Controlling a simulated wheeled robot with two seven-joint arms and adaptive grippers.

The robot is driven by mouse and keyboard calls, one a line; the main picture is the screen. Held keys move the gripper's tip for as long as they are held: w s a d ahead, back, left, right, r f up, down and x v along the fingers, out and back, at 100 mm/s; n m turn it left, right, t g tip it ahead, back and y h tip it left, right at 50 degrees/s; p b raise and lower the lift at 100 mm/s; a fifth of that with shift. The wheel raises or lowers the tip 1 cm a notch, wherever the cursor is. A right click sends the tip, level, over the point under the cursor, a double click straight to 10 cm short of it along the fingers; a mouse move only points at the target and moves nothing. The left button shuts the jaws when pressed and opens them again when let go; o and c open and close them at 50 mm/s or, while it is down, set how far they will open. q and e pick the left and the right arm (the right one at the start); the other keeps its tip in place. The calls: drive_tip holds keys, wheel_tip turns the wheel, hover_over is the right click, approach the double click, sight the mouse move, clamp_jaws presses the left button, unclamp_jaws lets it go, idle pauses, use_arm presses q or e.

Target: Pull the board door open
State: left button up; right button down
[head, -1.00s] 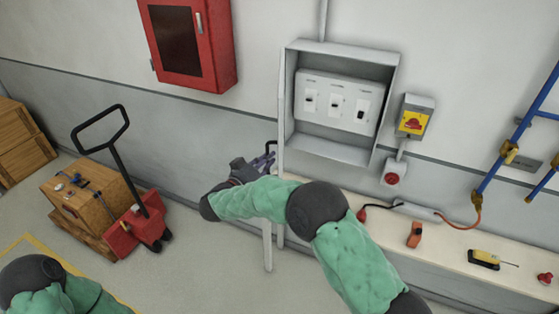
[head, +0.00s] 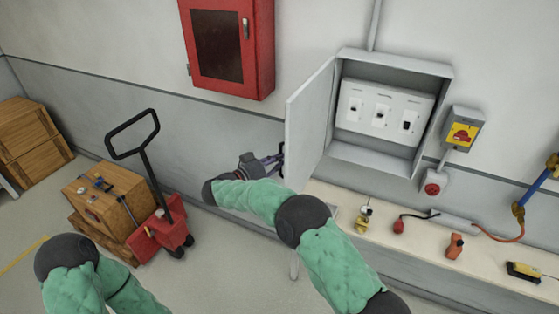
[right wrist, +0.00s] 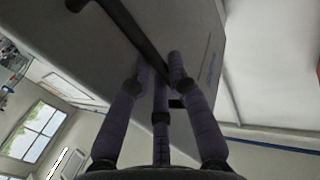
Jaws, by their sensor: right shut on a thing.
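The board door (head: 308,115) is a pale grey panel standing open at the left side of the grey board box (head: 395,62). Its flat face shows in the head view. My right gripper (head: 276,161) is at the door's lower left edge, shut on the dark door handle (head: 282,150). In the right wrist view the fingers (right wrist: 161,65) close around the black handle bar (right wrist: 122,24), with the grey door panel (right wrist: 205,45) behind. My left gripper is out of view; only part of my left arm shows at the lower left.
A red cabinet (head: 228,45) hangs on the wall left of the door. A red pallet truck (head: 165,230) with a wooden crate (head: 105,195) stands at left. A pale ledge (head: 385,210) below the box carries several small items, including an orange one (head: 455,246). Floor between is clear.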

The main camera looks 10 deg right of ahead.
drive_tip(key=shift+d+r, duration=0.2)
drive_tip(key=shift+r, duration=0.05)
drive_tip(key=c, duration=1.3)
unclamp_jaws()
drive_tip(key=shift+o, duration=0.7)
drive_tip(key=shift+d+f, duration=0.1)
drive_tip(key=shift+f, duration=0.05)
drive_tip(key=v, duration=1.2)
